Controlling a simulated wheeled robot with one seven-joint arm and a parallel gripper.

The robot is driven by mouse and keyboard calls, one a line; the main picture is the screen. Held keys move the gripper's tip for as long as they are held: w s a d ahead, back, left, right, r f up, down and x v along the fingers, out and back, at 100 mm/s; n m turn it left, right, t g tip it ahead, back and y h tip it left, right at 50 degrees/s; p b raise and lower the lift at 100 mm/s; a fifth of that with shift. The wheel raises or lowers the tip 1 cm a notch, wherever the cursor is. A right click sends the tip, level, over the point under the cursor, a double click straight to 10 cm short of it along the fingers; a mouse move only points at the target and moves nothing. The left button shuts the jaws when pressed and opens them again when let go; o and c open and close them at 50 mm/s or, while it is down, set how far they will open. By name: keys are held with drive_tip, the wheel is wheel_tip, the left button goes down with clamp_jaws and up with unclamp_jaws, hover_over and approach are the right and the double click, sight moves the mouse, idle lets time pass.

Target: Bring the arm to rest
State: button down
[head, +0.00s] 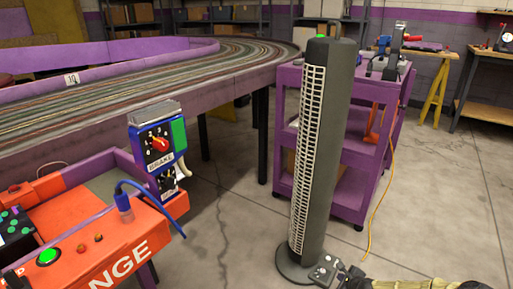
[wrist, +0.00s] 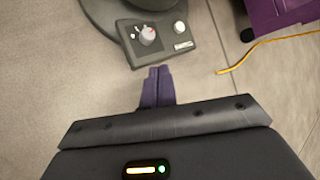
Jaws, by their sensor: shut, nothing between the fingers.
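My gripper (wrist: 158,75) is shut and empty in the wrist view, its dark purple fingers together just short of a grey control panel (wrist: 160,40) with knobs on the base of a tower fan. In the head view my gripper (head: 349,271) shows at the bottom edge beside that panel (head: 324,270); whether it touches the panel I cannot tell. The tall dark tower fan (head: 333,150) stands upright on the floor, with a pale grille and a green light on top.
A purple cart (head: 350,197) stands behind the fan, with a yellow cord (head: 377,210) running down to the floor. The slot track table (head: 225,72) and an orange console (head: 105,250) fill the left. The concrete floor (head: 440,190) at right is open.

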drive_tip(key=s+a+r+n+g+p, duration=0.1)
drive_tip(key=s+a+r+n+p, duration=0.2)
drive_tip(key=r, duration=0.4)
drive_tip(key=a+r+n+g+y+p, duration=0.1)
drive_tip(key=a+r+n+g+p, duration=0.1)
drive_tip(key=a+r+n, duration=0.35)
drive_tip(key=s+a+r+n+g+p, duration=0.1)
drive_tip(key=s+a+r+n+p, duration=0.15)
drive_tip(key=r+n, duration=0.45)
drive_tip(key=s+a+r+n+g+h+p, duration=0.1)
drive_tip(key=s+a+r+n+p, duration=0.2)
drive_tip(key=s+r, duration=0.65)
drive_tip(key=s+a+r+n+g+p, duration=0.1)
drive_tip(key=s+a+r+n+p, duration=0.25)
drive_tip(key=r, duration=1.05)
drive_tip(key=s+r+n+g+h+p, duration=0.1)
drive_tip(key=s+r+n+p, duration=0.2)
drive_tip(key=s+r+p, duration=0.55)
wheel_tip(320, 180, up, 40)
drive_tip(key=w+p, duration=0.1)
drive_tip(key=p, duration=3.3)
drive_tip(key=shift+w+r+p, duration=0.15)
drive_tip(key=shift+w+p, duration=0.05)
drive_tip(key=shift+p, duration=0.1)
drive_tip(key=shift+a, duration=0.1)
